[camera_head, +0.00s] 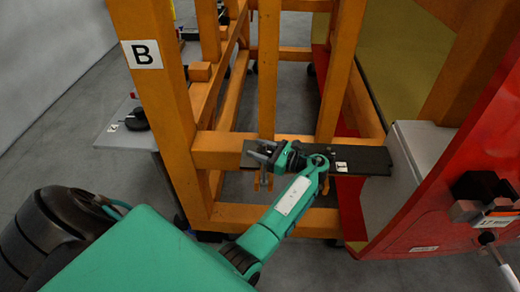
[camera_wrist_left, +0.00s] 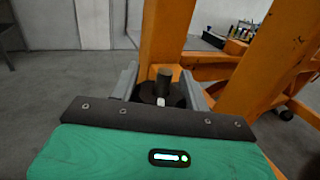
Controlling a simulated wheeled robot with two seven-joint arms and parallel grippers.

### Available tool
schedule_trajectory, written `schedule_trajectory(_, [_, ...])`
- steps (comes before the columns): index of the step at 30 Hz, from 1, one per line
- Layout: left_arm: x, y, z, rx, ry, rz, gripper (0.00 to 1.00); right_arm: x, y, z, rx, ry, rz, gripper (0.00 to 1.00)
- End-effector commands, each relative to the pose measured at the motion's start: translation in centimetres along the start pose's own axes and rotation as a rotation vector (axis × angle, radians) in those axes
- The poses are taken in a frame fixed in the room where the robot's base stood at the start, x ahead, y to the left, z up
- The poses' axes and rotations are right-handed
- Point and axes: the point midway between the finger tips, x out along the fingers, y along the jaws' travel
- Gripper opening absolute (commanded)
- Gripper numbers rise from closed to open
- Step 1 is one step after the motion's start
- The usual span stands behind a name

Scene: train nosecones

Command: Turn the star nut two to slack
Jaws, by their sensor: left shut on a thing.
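My left gripper (camera_head: 265,153) is at the dark flat bar (camera_head: 375,160) that lies across the orange frame. In the left wrist view, a dark round nut with a post (camera_wrist_left: 164,88) sits between the two grey fingers of my left gripper (camera_wrist_left: 160,88). The fingers are closed in on its sides. In the head view the nut is hidden by the gripper, and no number can be read on it. A small white label marked 1 (camera_head: 341,167) lies on the bar right of the gripper. My right gripper is not in view.
An orange frame post (camera_head: 155,95) marked B stands close to the left. A red nosecone panel (camera_head: 450,170) with a dark latch (camera_head: 482,188) is at the right. A grey plate (camera_head: 125,137) with a black knob (camera_head: 133,119) is at the left, behind the post.

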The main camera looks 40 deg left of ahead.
Motion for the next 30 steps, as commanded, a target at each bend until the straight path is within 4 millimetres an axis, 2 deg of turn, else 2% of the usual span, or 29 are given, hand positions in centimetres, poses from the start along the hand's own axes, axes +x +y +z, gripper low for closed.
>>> schedule_trajectory(7, [0.1, 0.0, 0.0, -0.001, 0.0, 0.0, 0.23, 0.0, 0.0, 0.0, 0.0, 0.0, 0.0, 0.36])
schedule_trajectory(8, [0.1, 0.0, 0.0, -0.001, 0.0, 0.0, 0.5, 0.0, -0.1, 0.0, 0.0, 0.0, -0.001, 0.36])
schedule_trajectory(11, [0.1, 0.0, 0.0, -0.001, 0.0, 0.0, 0.68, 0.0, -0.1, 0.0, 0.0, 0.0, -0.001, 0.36])
schedule_trajectory(23, [-0.6, 0.0, -0.1, 0.0, 0.001, -0.002, 0.68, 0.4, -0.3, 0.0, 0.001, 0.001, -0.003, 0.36])
schedule_trajectory(30, [-3.9, -0.1, -0.4, -0.002, 0.002, -0.003, 0.68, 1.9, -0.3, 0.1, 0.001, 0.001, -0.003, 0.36])
